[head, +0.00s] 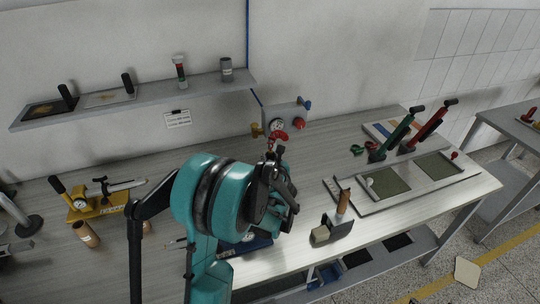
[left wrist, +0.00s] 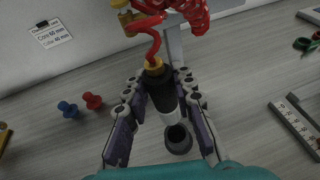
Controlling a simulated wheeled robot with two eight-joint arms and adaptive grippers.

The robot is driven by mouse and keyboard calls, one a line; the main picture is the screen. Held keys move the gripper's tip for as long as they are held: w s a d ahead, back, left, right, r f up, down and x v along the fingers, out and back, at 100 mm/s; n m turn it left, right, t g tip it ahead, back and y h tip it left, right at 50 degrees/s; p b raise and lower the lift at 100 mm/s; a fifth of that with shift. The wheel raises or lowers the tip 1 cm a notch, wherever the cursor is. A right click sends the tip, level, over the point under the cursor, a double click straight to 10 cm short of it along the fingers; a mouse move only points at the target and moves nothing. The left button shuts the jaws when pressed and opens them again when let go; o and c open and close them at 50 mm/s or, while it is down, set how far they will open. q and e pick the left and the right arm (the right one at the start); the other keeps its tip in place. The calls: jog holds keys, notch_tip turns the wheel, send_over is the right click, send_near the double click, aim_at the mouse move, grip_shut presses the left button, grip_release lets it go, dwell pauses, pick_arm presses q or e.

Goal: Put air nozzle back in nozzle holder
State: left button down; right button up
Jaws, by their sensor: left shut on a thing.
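The air nozzle (left wrist: 160,92) is a dark body with a brass fitting at its top, joined to a red coiled hose (left wrist: 190,12). My left gripper (left wrist: 160,105) is shut on the nozzle, one finger on each side. In the head view my left gripper (head: 277,188) is over the middle of the bench, below the red hose (head: 278,137). A dark round cup, seemingly the nozzle holder (left wrist: 178,139), stands on the bench just past the nozzle's lower end. I cannot tell whether the tip is above or inside it. The arm hides it in the head view. My right gripper is not in view.
A wall unit with a gauge (head: 286,119) stands behind the gripper. Red and blue knobs (left wrist: 81,106) lie left in the wrist view. A yellow fixture (head: 95,198) is left; a framed tray (head: 405,180) and two lever tools (head: 395,135) are right. A shelf (head: 140,96) hangs above.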

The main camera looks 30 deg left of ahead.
pick_arm(q)
jog(key=shift+w+a+f, duration=0.1)
jog(key=shift+w+f, duration=0.05)
jog(key=shift+f, duration=0.05)
jog(key=shift+f+b, duration=0.45)
jog(key=shift+b, duration=0.25)
notch_tip(320, 180, down, 5)
jog(key=b, duration=0.4)
jog(key=shift+r, duration=0.15)
jog(key=shift+b, duration=0.5)
dwell(0.9)
dwell(0.3)
jog(key=shift+f+b, duration=0.45)
jog(key=shift+f+b, duration=2.45)
jog(key=shift+f, duration=0.15)
jog(key=c, duration=1.2)
grip_release()
jog(key=shift+r, duration=0.1)
